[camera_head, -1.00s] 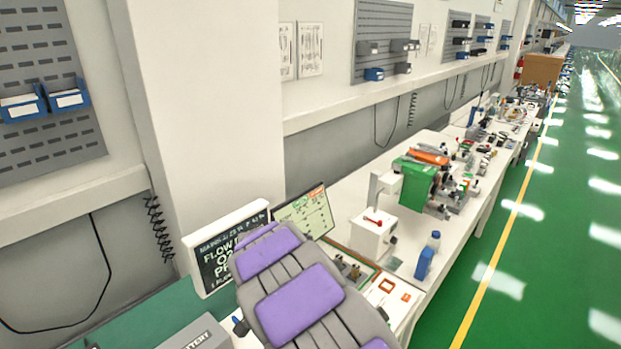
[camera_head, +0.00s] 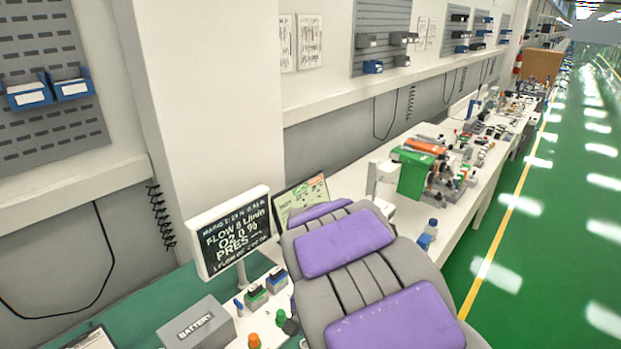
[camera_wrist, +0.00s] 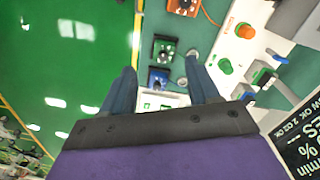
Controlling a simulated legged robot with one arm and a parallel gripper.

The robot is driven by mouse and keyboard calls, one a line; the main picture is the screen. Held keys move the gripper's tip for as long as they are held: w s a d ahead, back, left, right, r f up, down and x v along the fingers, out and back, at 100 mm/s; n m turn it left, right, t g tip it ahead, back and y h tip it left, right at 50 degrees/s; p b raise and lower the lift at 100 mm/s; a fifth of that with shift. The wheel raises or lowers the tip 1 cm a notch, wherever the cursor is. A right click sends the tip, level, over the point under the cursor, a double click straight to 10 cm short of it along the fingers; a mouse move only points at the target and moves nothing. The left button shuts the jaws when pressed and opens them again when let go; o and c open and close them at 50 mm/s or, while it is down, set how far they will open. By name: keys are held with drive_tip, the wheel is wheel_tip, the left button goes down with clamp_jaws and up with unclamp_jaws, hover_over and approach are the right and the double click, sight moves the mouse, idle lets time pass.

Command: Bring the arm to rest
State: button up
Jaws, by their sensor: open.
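My arm, grey with purple pads, fills the lower middle of the head view and covers part of the bench. My gripper (camera_wrist: 160,88) shows in the wrist view with its two dark fingers spread apart and nothing between them. It hangs above the front edge of the bench. Past the fingertips are small mounted units, one orange (camera_wrist: 183,6) and one blue (camera_wrist: 158,78). In the head view the gripper itself is hidden.
A flow display (camera_head: 232,235) stands on the bench beside my arm, with a battery box (camera_head: 197,325) in front. A green box (camera_head: 411,172) and a blue bottle (camera_head: 428,236) stand farther along. The green floor (camera_head: 560,250) at the right is clear.

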drive_tip(key=s+d+r+n+b, duration=0.1)
drive_tip(key=s+d, duration=0.3)
drive_tip(key=s, duration=0.5)
drive_tip(key=s+d+r+n+g+b, duration=0.1)
drive_tip(key=s+d, duration=0.3)
drive_tip(key=s, duration=0.4)
drive_tip(key=s+d+r+n+b, duration=0.1)
drive_tip(key=s+d, duration=0.3)
drive_tip(key=s, duration=0.5)
drive_tip(key=shift+s+d+r+n, duration=0.2)
drive_tip(key=shift+s+d+n, duration=0.15)
drive_tip(key=shift+n, duration=0.15)
drive_tip(key=shift+w, duration=0.1)
drive_tip(key=shift+c, duration=0.2)
